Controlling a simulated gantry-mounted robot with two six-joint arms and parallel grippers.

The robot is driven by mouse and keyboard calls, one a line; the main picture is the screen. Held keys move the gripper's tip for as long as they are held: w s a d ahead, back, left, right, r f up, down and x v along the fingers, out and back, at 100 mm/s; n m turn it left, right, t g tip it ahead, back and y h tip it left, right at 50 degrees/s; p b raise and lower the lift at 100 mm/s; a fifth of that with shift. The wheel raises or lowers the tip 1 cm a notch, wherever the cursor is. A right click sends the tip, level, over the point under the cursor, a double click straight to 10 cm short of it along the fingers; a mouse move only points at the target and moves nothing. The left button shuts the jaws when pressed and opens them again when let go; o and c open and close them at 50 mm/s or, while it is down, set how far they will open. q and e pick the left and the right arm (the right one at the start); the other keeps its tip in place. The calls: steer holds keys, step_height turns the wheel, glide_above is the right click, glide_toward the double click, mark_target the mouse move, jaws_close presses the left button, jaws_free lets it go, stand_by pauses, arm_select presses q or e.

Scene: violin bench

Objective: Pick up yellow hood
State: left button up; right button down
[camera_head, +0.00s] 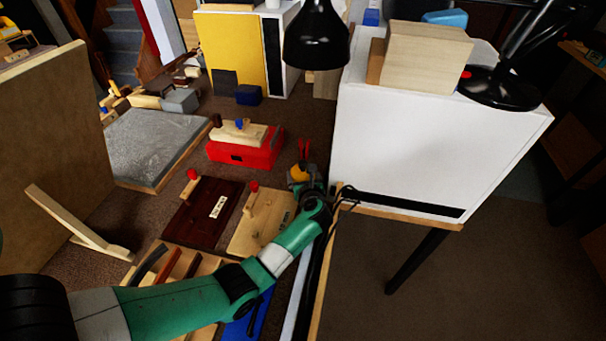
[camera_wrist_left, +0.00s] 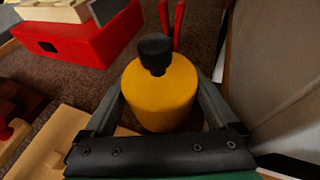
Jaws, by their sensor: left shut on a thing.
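The yellow hood (camera_wrist_left: 160,92) is a round yellow body with a black knob on top. In the left wrist view it stands upright between the two fingers of my left gripper (camera_wrist_left: 160,105), which is shut on it. In the head view the yellow hood (camera_head: 299,172) shows as a small yellow patch at the end of my green arm, beside the white cabinet. Its underside is hidden, so I cannot tell whether it touches the bench. My right gripper is not in view.
A red box (camera_head: 246,152) with a wooden block on it lies behind and left. Red-handled pliers (camera_head: 304,150) are just behind the hood. The white cabinet (camera_head: 430,145) stands close on the right. Dark and pale wooden boards (camera_head: 200,214) lie to the left.

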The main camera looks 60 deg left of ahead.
mark_target(304, 169)
arm_select(q)
steer(key=shift+r, duration=0.15)
steer(key=shift+r+p, duration=0.3)
step_height(304, 169, up, 3)
steer(key=shift+f+p, duration=0.2)
steer(key=shift+p, duration=0.6)
steer(key=s+d+r+p, duration=0.1)
steer(key=r, duration=0.1)
steer(key=s+d+r+p, duration=0.1)
steer(key=r+p, duration=0.1)
steer(key=d+r+p, duration=0.1)
steer(key=r+p, duration=0.1)
steer(key=shift+s+d, duration=0.3)
steer(key=shift+s, duration=0.1)
steer(key=s+d+r+p, duration=0.3)
steer(key=s+d, duration=0.3)
steer(key=d, duration=0.1)
steer(key=shift+d+r+p, duration=0.2)
steer(key=shift+r+p, duration=0.05)
steer(key=shift+p, duration=0.1)
